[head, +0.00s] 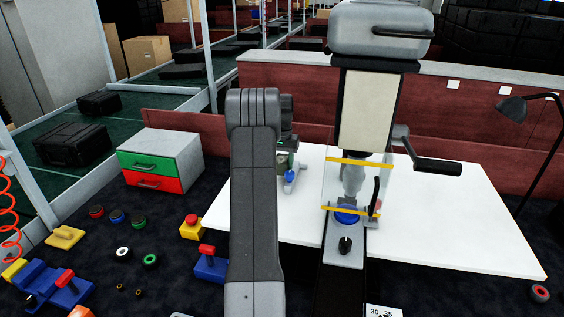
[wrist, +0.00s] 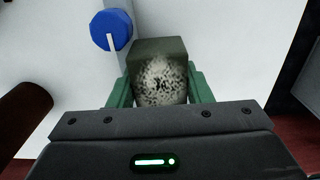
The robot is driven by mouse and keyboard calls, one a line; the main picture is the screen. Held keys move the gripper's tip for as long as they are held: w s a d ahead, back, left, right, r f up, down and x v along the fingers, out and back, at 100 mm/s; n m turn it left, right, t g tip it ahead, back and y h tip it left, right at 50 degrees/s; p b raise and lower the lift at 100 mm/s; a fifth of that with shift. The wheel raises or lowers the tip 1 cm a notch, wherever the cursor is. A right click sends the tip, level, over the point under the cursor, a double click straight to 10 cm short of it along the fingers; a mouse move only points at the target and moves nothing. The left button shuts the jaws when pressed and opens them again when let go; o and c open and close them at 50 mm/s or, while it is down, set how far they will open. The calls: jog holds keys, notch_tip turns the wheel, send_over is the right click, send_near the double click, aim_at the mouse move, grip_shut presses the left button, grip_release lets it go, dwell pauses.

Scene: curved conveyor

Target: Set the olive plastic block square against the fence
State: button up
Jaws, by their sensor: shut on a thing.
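The olive plastic block (wrist: 158,48) is between the green fingers of my gripper (wrist: 160,88) in the wrist view. A pale speckled rounded patch shows on its near side. My gripper is shut on it. In the head view my arm mostly hides the gripper (head: 284,160) and I cannot make out the block there. A blue round knob (wrist: 110,30) with a pale stem is just left of the block, beside a grey strip. The knob also shows in the head view (head: 289,171). I cannot tell which part is the fence, or whether the block touches anything.
A white table (head: 440,215) lies beneath my gripper. A grey machine (head: 380,30) with a clear guard, yellow bars and a side crank stands to the right. A drawer cabinet (head: 165,150), a red button on a yellow box (head: 191,224) and blue clamps are to the left.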

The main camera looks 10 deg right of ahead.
jog(key=shift+f, duration=0.5)
jog(key=o, duration=1)
jog(key=shift+o, duration=0.2)
notch_tip(320, 180, up, 13)
jog(key=b, duration=0.1)
